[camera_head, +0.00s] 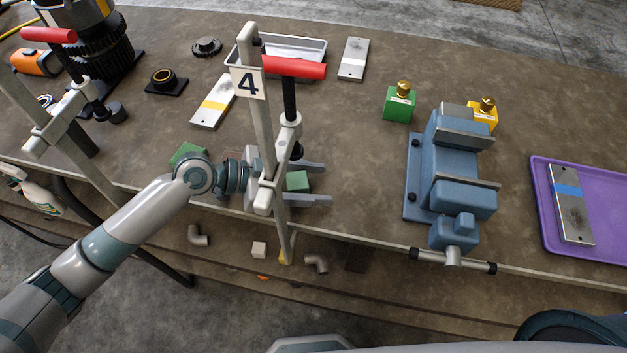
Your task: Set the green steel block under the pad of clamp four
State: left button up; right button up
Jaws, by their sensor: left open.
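Clamp four (252,120) stands at the table's front edge, with a "4" plate, a red handle (293,67) and a dark screw. Its pad (296,151) is at the screw's lower end, partly hidden by the frame. A green block (298,182) sits just below the pad in the picture; I cannot tell whether they touch. My left gripper (316,183) reaches in behind the clamp's bar from the left. It is open, with one finger on each side of the green block. My right gripper is not in view.
Another green block (187,152) lies behind my left forearm. A second red-handled clamp (62,118) stands at left. The table between clamp four and the vise is clear.

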aim_at(288, 181)
pick_arm(q)
jog(key=shift+r, duration=0.1)
jog(key=shift+a, duration=0.4)
jog(key=b+v, duration=0.4)
jog(key=v, duration=0.6)
jog(key=shift+r, duration=0.1)
jog(key=shift+s+a+r+b, duration=0.1)
jog(key=shift+a+r+b, duration=0.25)
jog(key=shift+a, duration=0.1)
